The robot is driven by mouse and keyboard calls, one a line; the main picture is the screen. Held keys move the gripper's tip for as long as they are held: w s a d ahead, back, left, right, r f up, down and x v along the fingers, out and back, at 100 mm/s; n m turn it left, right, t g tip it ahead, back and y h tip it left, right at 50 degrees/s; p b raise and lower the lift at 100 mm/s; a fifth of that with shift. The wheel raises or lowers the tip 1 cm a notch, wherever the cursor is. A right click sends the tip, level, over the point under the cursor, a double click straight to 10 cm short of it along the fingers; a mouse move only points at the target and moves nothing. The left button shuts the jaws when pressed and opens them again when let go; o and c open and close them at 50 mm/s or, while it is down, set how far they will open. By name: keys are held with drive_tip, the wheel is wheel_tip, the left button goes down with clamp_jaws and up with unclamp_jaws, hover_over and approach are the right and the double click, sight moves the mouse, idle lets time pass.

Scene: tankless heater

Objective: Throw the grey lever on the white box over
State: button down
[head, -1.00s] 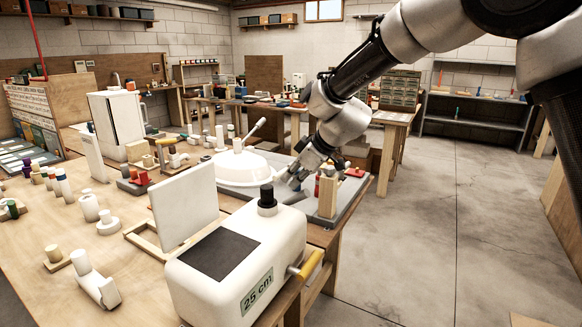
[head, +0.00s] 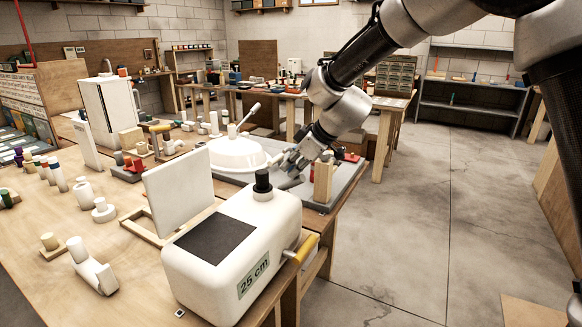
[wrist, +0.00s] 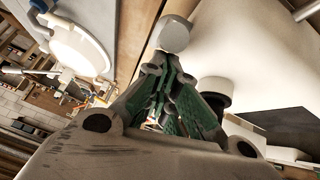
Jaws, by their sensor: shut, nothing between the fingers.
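The white box (head: 215,284), marked 25 cm, stands at the near table edge with a black knob (head: 262,183) on top. A yellow-ended handle (head: 301,249) sticks out of its right side. My gripper (head: 290,160) is shut and empty, just beyond the box's far end and near the white dome (head: 236,158). In the wrist view the box (wrist: 255,45) fills the upper right. A rounded grey piece (wrist: 173,34), apparently the lever's end, shows just past my fingertips (wrist: 165,62); contact cannot be told. In the head view I cannot make out this grey piece.
A wooden block (head: 323,182) stands on the grey base right of my gripper. A white upright panel (head: 178,193) stands left of the box. Many small parts cover the table's left side. The floor (head: 400,240) to the right is clear.

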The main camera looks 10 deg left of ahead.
drive_tip(key=shift+d+f, duration=0.1)
drive_tip(key=shift+d, duration=0.05)
drive_tip(key=shift+s+d+f, duration=0.2)
drive_tip(key=shift+d+f, duration=0.1)
drive_tip(key=shift+d, duration=0.2)
drive_tip(key=shift+s+d+f, duration=0.15)
drive_tip(key=shift+d+f, duration=0.15)
drive_tip(key=shift+d, duration=0.15)
drive_tip(key=shift+s+d+f, duration=0.15)
drive_tip(key=shift+d+f, duration=0.3)
drive_tip(key=shift+f, duration=0.15)
drive_tip(key=shift+s+d+f, duration=0.15)
drive_tip(key=shift+d+f, duration=0.25)
drive_tip(key=shift+f, duration=0.15)
drive_tip(key=shift+r, duration=0.1)
